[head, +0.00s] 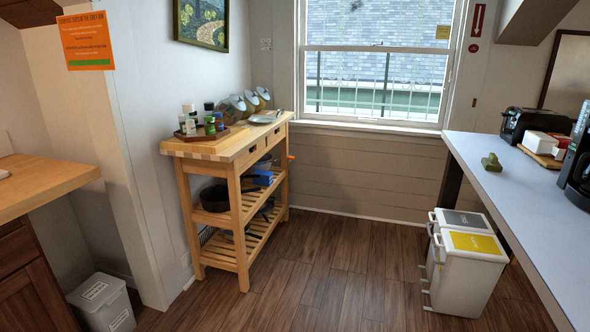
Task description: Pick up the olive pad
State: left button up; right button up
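A small olive-green object (491,162), the only olive thing I can pick out, lies on the pale grey counter (515,205) at the right, near its left edge. It looks like a low lump with a raised part on top, too small to make out in detail. Nothing covers it. Neither of my grippers shows in the head view.
A black toaster (525,123), a wooden tray with white items (541,143) and a black coffee maker (580,165) stand behind and right of it. White bins (463,270) stand beside the counter. A wooden cart (232,150) is at the left; the middle floor is clear.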

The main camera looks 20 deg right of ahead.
aim_at(492, 163)
jog(key=i+l+z, duration=0.25)
jog(key=i+z, duration=0.7)
jog(key=i, duration=0.2)
jog(key=i+j+z, duration=0.25)
jog(key=i+z, duration=0.25)
jog(key=i, duration=0.05)
